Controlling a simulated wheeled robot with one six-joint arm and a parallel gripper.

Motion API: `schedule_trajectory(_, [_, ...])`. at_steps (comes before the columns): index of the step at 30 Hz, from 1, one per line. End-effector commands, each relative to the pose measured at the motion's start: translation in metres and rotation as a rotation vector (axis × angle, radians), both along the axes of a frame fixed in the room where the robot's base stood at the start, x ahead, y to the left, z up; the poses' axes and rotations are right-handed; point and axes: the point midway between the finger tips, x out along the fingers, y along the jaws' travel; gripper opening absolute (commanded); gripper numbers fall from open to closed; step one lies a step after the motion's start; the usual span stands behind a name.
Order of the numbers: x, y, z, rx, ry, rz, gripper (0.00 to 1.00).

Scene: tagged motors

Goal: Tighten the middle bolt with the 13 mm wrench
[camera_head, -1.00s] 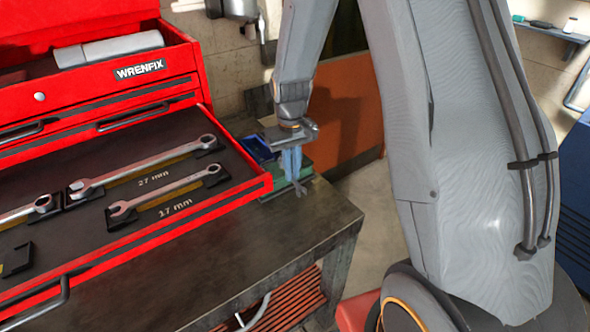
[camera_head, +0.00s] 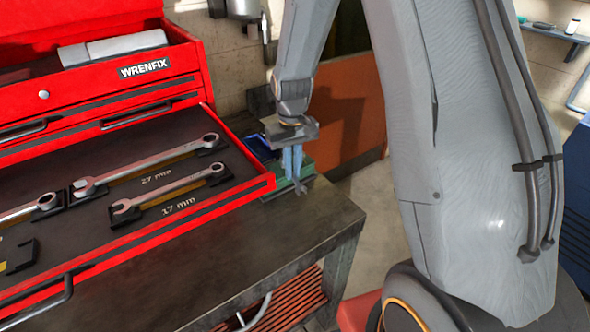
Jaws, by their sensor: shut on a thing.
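My gripper (camera_head: 292,165) points down beyond the right front corner of the open drawer, over the right end of the workbench. Its blue fingers are shut on a small metal wrench (camera_head: 300,187), whose open-ended head shows below the fingertips. No size marking can be read on it, and the rest of it is hidden. The middle bolt is not in view.
A red toolbox (camera_head: 187,59) stands on the workbench (camera_head: 300,235). Its open drawer (camera_head: 240,193) holds a 27 mm wrench (camera_head: 150,163), a 17 mm wrench (camera_head: 168,192) and an empty holder (camera_head: 20,257).

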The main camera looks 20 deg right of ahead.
Motion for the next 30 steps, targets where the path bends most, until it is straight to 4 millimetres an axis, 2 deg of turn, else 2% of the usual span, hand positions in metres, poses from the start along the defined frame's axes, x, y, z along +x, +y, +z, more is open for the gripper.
schedule_trajectory(4, [0.001,0.001,0.012,-0.002,-0.01,-0.004,0.0])
schedule_trajectory(14, [0.0,0.005,0.018,-0.006,-0.016,-0.004,0.0])
schedule_trajectory(30, [-0.007,0.013,0.064,-0.013,-0.018,-0.002,0.0])
